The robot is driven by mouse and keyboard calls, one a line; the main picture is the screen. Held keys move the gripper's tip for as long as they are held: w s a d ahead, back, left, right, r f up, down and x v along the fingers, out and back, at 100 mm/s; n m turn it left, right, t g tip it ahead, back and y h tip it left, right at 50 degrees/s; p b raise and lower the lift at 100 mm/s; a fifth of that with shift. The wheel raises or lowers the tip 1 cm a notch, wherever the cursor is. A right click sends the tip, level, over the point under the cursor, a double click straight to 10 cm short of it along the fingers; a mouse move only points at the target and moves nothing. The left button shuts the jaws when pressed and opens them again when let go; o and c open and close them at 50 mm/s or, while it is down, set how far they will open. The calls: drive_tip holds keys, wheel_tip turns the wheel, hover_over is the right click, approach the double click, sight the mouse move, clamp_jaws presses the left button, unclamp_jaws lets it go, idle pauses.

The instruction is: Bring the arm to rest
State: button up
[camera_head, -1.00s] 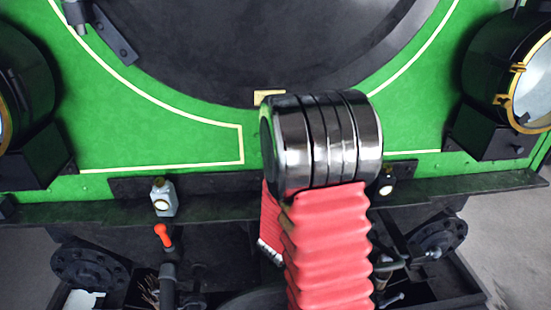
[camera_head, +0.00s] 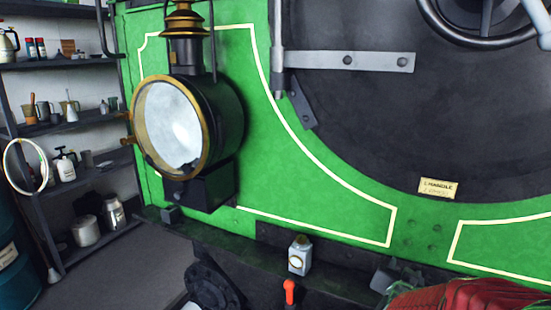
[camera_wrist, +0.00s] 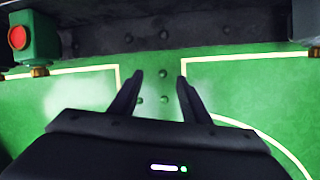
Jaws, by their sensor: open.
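My gripper (camera_wrist: 160,76) shows in the wrist view. Its two dark fingers are apart, with nothing between them. They stand before the green front panel (camera_wrist: 65,95) of the tram, which has cream lines. I cannot tell how far the fingertips are from the panel.
A large brass-rimmed headlamp (camera_head: 180,120) juts from the tram front. Shelves (camera_head: 62,128) with cans stand at left. A green box with a red disc (camera_wrist: 30,38) shows in the wrist view.

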drive_tip(key=s+a+r+n+g+y, duration=0.1)
drive_tip(key=s+a+r+n+y, duration=0.2)
drive_tip(key=a, duration=0.6)
drive_tip(key=s+a+n+y, duration=0.3)
drive_tip(key=a+y, duration=0.1)
drive_tip(key=a, duration=0.4)
drive_tip(key=s+a+n+g, duration=0.1)
drive_tip(key=s+a+g, duration=0.1)
drive_tip(key=s, duration=0.6)
drive_tip(key=s+a+n+g, duration=0.2)
drive_tip(key=s+g, duration=0.1)
drive_tip(key=s, duration=0.5)
drive_tip(key=shift+a+r+y, duration=0.3)
drive_tip(key=shift+a+y, duration=0.05)
drive_tip(key=shift+y, duration=0.05)
drive_tip(key=shift+r, duration=0.1)
drive_tip(key=shift+c, duration=0.4)
drive_tip(key=shift+c, duration=1.1)
